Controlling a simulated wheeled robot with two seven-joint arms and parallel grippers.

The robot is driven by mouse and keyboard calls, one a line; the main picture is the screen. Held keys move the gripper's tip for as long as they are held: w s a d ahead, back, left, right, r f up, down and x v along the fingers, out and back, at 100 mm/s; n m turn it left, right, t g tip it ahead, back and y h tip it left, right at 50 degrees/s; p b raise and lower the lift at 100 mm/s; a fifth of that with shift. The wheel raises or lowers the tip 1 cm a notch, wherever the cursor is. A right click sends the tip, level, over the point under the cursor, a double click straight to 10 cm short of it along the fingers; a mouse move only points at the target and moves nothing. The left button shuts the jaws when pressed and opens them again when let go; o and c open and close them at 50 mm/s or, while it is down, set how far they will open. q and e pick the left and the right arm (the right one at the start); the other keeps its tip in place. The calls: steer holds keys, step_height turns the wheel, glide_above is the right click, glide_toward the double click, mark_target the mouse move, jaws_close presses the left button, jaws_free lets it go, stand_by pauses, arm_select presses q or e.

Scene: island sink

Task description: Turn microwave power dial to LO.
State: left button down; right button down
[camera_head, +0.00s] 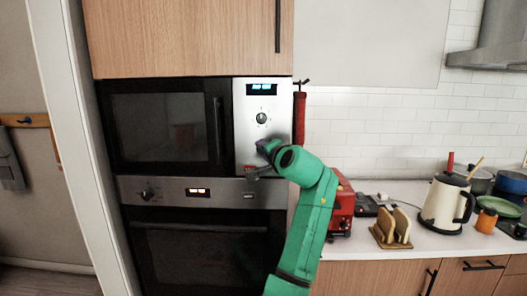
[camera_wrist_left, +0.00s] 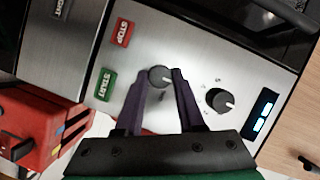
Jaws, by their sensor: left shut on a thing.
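The microwave (camera_head: 160,126) is built into the tall cabinet, with its door shut. Its steel control panel (camera_head: 244,107) has a lit display (camera_head: 262,89) at the top and an upper dial (camera_head: 262,118) below it. In the left wrist view, a lower dial (camera_wrist_left: 159,75) sits between my left gripper's (camera_wrist_left: 162,76) dark purple fingertips, which are shut on it. The upper dial (camera_wrist_left: 219,101) is beside the fingers, clear of them. A red STOP button (camera_wrist_left: 122,32) and green START button (camera_wrist_left: 104,84) show too. In the head view, my left gripper (camera_head: 264,148) covers the lower dial. Dial markings are too small to read.
An oven (camera_head: 205,250) sits under the microwave. To the right, a red appliance (camera_head: 342,210) stands close to my left arm. The counter holds a toast rack (camera_head: 394,228), a cream kettle (camera_head: 444,204) and pots. A red item (camera_head: 299,118) hangs beside the cabinet.

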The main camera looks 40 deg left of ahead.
arm_select(q)
steer(key=c, duration=0.5)
jaws_free()
steer(key=b+v, duration=0.4)
steer(key=v, duration=1)
steer(key=shift+s+d+b, duration=0.2)
steer(key=shift+b, duration=0.1)
steer(key=shift+w, duration=0.1)
